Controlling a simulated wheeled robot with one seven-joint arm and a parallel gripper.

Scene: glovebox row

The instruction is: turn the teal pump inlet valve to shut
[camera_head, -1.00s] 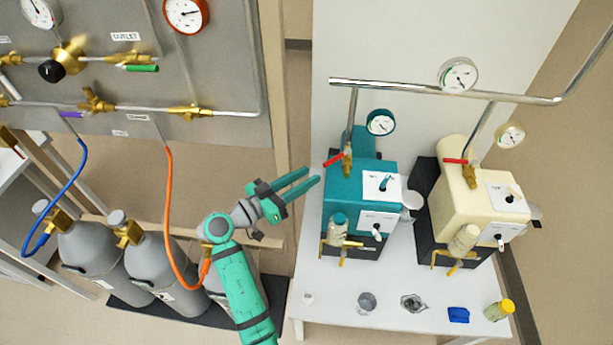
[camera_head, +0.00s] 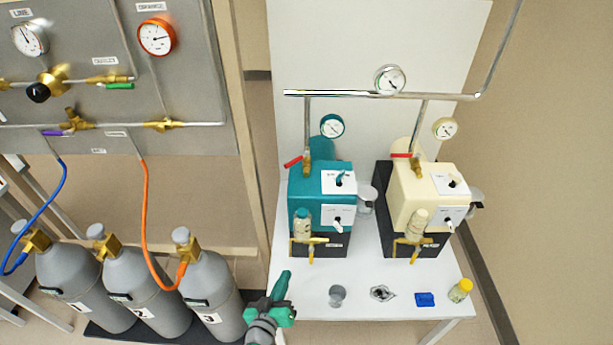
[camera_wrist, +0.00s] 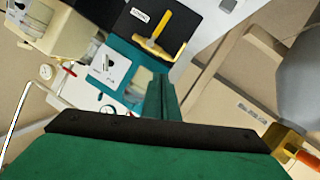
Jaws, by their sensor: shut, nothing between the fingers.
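The teal pump (camera_head: 300,183) stands on the white table, with a dark base. A brass valve (camera_head: 307,166) with a red lever (camera_head: 293,162) sits on the vertical pipe above it. The lever points left, crosswise to the pipe and slightly tilted. I take this as the inlet valve. At the pump's front is another brass valve with a yellow handle (camera_head: 309,240). My gripper (camera_head: 283,285) is shut and empty, low at the table's left front edge, away from the red lever. In the wrist view my shut fingers (camera_wrist: 162,98) point towards the teal pump (camera_wrist: 124,52).
A cream pump (camera_head: 425,190) with its own red lever (camera_head: 401,155) stands right of the teal one. A grey cup (camera_head: 337,296), a blue item (camera_head: 425,299) and a yellow-capped jar (camera_head: 460,290) lie along the table front. Gas cylinders (camera_head: 215,290) stand left.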

